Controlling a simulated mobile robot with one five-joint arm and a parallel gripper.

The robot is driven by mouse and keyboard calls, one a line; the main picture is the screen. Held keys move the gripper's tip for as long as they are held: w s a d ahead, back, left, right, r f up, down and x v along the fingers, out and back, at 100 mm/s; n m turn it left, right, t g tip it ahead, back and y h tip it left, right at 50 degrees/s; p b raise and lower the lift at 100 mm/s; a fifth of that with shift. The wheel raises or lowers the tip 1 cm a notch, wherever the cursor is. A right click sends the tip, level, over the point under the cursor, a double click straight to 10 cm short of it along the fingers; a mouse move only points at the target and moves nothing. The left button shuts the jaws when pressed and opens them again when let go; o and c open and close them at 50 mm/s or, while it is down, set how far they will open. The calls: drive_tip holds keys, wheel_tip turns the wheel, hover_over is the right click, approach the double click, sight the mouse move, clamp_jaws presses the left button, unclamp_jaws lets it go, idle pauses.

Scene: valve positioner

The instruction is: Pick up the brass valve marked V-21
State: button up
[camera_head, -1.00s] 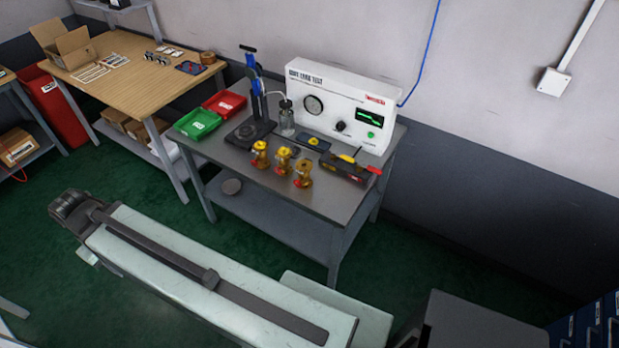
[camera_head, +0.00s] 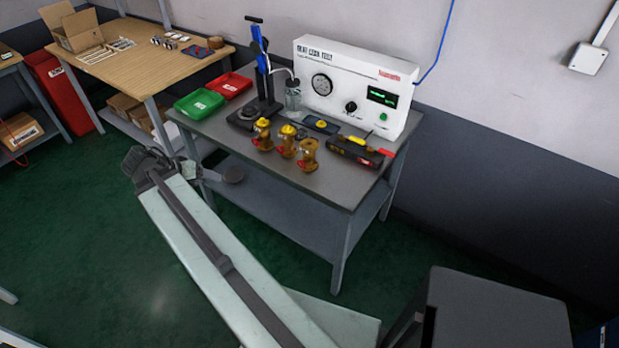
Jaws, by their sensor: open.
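Three brass valves stand upright in a short row on the grey metal workbench (camera_head: 215,130): a left valve (camera_head: 262,135), a middle valve (camera_head: 286,142) and a right valve (camera_head: 308,156). The left and middle ones have yellow tops; the right one's top is browner. Red parts show low on them. I cannot read any marking, so I cannot tell which is V-21. My pale arm link runs from the bottom edge up to a dark joint left of and below the bench top, well apart from the valves. I cannot make out my gripper's fingers.
Behind the valves stand a white leak tester (camera_head: 350,88) and a blue-handled press (camera_head: 262,75). A black tray (camera_head: 360,152) is on their right. Green (camera_head: 200,103) and red (camera_head: 233,85) bins sit left. The bench's front strip is clear; green floor is open at left.

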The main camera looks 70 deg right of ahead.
drive_tip(key=s+d+f+m+g+h+b, duration=0.35)
drive_tip(key=s+d+m+b, duration=0.3)
drive_tip(key=s+d, duration=0.7)
drive_tip(key=m+g+h+b, duration=0.1)
drive_tip(key=m+g+b, duration=0.1)
drive_tip(key=m, duration=0.2)
approach(305, 155)
drive_tip(key=s+d, duration=0.2)
drive_tip(key=d, duration=0.1)
drive_tip(key=b+x, duration=0.2)
drive_tip(key=x, duration=0.3)
drive_tip(key=shift+w+f, duration=0.15)
drive_tip(key=shift+f, duration=0.05)
drive_tip(key=shift+s+d+f, duration=0.1)
drive_tip(key=shift+s+d, duration=0.2)
drive_tip(key=shift+d, duration=0.2)
drive_tip(key=b+x, duration=0.2)
drive_tip(key=x, duration=0.3)
drive_tip(key=shift+d, duration=0.15)
clamp_jaws()
